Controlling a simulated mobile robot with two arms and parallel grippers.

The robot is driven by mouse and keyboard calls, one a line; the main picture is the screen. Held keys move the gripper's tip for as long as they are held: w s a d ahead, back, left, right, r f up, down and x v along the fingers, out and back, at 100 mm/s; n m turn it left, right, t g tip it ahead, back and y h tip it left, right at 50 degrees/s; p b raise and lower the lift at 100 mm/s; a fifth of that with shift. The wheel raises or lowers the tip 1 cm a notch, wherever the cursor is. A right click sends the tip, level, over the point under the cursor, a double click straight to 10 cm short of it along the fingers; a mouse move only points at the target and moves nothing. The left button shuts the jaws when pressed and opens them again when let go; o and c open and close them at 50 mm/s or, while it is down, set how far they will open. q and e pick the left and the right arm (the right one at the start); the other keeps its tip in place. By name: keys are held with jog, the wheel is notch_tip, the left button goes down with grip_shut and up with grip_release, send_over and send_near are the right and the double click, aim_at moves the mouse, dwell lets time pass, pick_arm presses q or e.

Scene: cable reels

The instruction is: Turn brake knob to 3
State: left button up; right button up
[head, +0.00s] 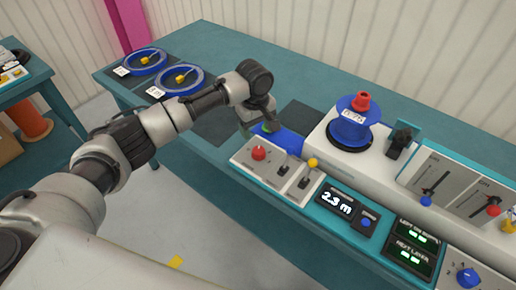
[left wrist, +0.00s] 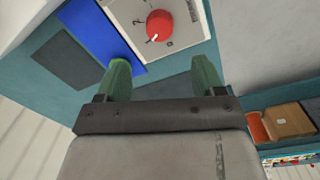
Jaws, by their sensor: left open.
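A round red knob (head: 258,153) with a white pointer mark sits at the left end of the white control panel (head: 240,160). My left gripper (head: 258,130) is open and empty, just behind the knob in the head view. In the left wrist view the green fingertips (left wrist: 162,72) stand apart, with the knob beyond them and not between them. A blue knob (head: 467,278) on a numbered dial is at the lower right. My right gripper is not in view.
Two levers (head: 304,178) stand right of the red knob, one with a yellow ball. A display (head: 340,202) reads 2.3 m. A blue reel (head: 353,125) with a red top stands behind. Two blue cable reels (head: 178,80) lie at the table's far left.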

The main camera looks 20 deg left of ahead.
aim_at(258, 150)
pick_arm(q)
notch_tip(258, 150, down, 10)
jog(key=shift+w+d+f, duration=0.1)
jog(key=shift+w+d, duration=0.05)
dwell(0.3)
jog(key=c, duration=0.9)
